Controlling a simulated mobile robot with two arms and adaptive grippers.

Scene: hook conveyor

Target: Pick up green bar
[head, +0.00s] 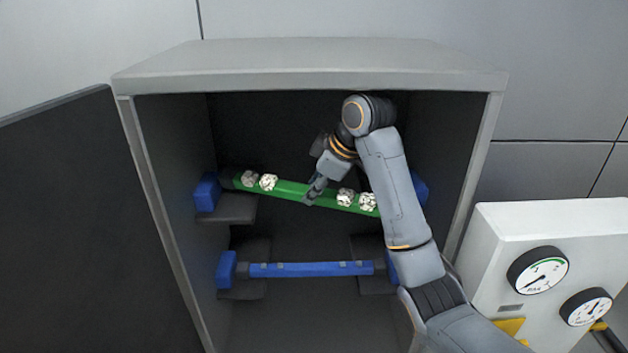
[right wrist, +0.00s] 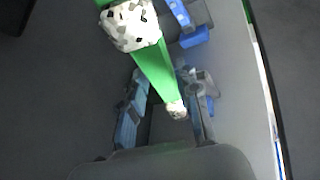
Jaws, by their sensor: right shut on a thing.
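The green bar (head: 290,188) runs across the upper part of the open cabinet, carrying several white speckled lumps (head: 268,182). It slopes down to the right in the head view. Its left end is close to the upper left blue holder (head: 207,193); whether they touch is unclear. Its right end is hidden behind my right arm. My right gripper (head: 314,190) is shut on the bar near its middle, between the lumps. In the right wrist view, the green bar (right wrist: 155,68) passes down between the fingers of the gripper (right wrist: 165,100). My left gripper is not in view.
A blue bar (head: 310,269) lies lower in the cabinet between blue holders. The cabinet's side walls and top (head: 310,80) enclose the space. Its dark door (head: 60,220) stands open at left. A white gauge box (head: 560,235) is at right.

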